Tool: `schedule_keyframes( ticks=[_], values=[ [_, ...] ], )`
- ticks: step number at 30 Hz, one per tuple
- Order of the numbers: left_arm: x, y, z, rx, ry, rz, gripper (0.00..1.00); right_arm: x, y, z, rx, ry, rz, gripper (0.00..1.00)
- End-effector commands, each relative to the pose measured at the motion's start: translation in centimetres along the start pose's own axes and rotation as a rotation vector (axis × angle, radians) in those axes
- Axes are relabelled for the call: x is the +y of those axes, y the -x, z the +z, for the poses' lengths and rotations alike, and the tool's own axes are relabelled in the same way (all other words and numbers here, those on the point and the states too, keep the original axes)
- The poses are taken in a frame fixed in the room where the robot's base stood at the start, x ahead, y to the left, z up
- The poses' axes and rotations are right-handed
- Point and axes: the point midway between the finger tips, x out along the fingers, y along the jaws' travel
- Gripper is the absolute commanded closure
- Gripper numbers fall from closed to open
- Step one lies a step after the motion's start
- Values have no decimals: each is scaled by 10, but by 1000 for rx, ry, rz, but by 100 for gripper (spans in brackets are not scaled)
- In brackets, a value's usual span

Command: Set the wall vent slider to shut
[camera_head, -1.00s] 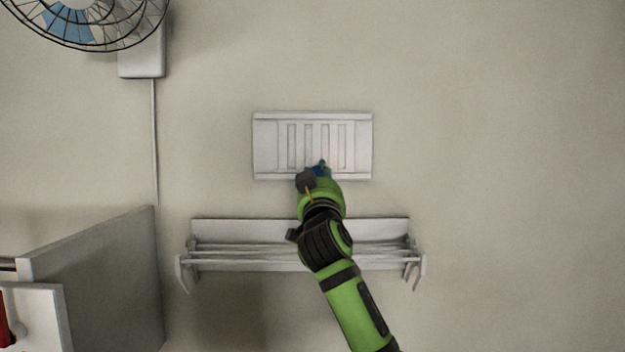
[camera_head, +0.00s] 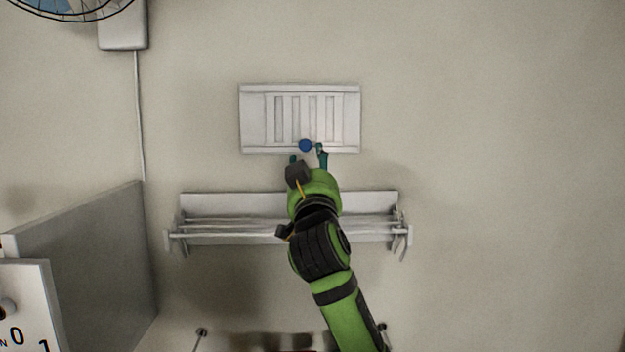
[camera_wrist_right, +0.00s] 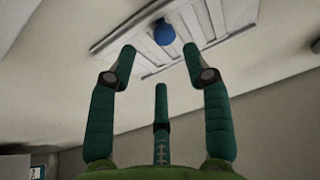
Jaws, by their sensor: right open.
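The wall vent (camera_head: 251,120) is a white rectangular panel with upright slots, fixed to the wall at the centre of the head view. Its round blue slider knob (camera_head: 305,145) sits near the panel's lower edge. My right gripper (camera_head: 307,157) is open and empty just below the knob, with the knob showing between and beyond its fingertips. In the right wrist view the vent (camera_wrist_right: 113,42) lies past the fingers, and the blue knob (camera_wrist_right: 164,33) appears ahead of the gap between the open fingers (camera_wrist_right: 161,62), apart from them. My left gripper is not in view.
A white wall rack (camera_head: 365,204) with rails is mounted under the vent, behind my right arm. A fan (camera_head: 70,8) and white box (camera_head: 123,28) are at the upper left. A grey panel (camera_head: 90,250) juts out at the left. The wall right of the vent is clear.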

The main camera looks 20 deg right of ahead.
Motion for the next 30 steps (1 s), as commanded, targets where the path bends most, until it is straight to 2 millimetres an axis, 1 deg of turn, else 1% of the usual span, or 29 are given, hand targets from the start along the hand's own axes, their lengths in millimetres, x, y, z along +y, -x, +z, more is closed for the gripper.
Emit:
schedule_keyframes(
  ticks=[1, 3, 6, 10, 15, 27, 30],
  values=[
    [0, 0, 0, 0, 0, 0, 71, -1, 11, 1, 0, -3, -3, 50],
    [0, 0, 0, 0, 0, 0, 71, 0, 22, 0, 0, -2, -1, 50],
    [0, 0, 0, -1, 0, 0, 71, 0, 36, 0, 0, -2, -1, 50],
    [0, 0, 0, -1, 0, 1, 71, 1, 48, 0, 0, -1, 0, 50],
    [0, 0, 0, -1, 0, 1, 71, 1, 53, -1, 1, -1, 1, 50],
    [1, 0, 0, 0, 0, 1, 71, 1, 53, 0, 1, -1, 1, 50],
    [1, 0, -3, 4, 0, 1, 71, 1, 53, 0, 1, -1, 0, 50]
  ],
)
